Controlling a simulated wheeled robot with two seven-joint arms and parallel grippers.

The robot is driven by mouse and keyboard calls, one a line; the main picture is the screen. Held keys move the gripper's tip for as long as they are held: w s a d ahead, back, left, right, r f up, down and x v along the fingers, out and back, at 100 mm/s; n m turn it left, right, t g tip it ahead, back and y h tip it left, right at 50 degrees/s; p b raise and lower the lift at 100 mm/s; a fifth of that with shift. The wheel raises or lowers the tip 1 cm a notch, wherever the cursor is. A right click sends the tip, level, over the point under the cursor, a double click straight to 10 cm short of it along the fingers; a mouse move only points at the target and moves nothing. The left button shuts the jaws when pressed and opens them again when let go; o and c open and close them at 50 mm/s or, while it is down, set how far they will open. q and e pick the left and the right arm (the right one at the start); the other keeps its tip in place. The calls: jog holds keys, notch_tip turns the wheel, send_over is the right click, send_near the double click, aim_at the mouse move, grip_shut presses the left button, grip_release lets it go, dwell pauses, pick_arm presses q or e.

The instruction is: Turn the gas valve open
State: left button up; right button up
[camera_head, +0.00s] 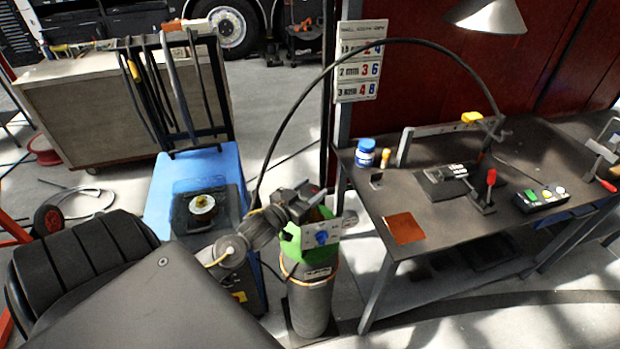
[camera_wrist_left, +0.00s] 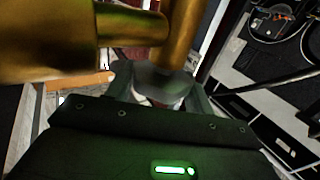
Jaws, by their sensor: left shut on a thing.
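The gas cylinder (camera_head: 312,302) stands upright, with a green guard (camera_head: 290,245) at its top and a blue knob (camera_head: 322,238) on a pale plate in front. My left gripper (camera_head: 318,197) is at the top of the cylinder, just above the green guard. In the left wrist view its two fingers (camera_wrist_left: 160,95) are shut on the gas valve (camera_wrist_left: 160,78), a dull grey-green part below brass pipework (camera_wrist_left: 130,25). The fingers and the brass hide much of the valve, so its turn angle cannot be told. My right gripper is not in view.
A blue welding machine (camera_head: 160,205) stands left of the cylinder. A dark workbench (camera_head: 455,215) with tools stands close on the right. A black hose (camera_head: 300,100) arches over from the machine to the bench.

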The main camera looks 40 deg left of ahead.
pick_arm(q)
jog(key=shift+n+g+y+p, duration=0.25)
jog(key=shift+n+y+p, duration=0.25)
jog(key=shift+n+y, duration=0.85)
jog(key=shift+n+g+y+p, duration=0.35)
jog(key=shift+n+y, duration=0.5)
jog(key=shift+y, duration=1.3)
jog(key=o, duration=1)
jog(key=shift+s+d+f, duration=0.1)
jog(key=shift+s+d, duration=0.05)
jog(key=shift+s, duration=0.15)
jog(key=shift+b+v, duration=1.65)
jog(key=shift+v, duration=3.45)
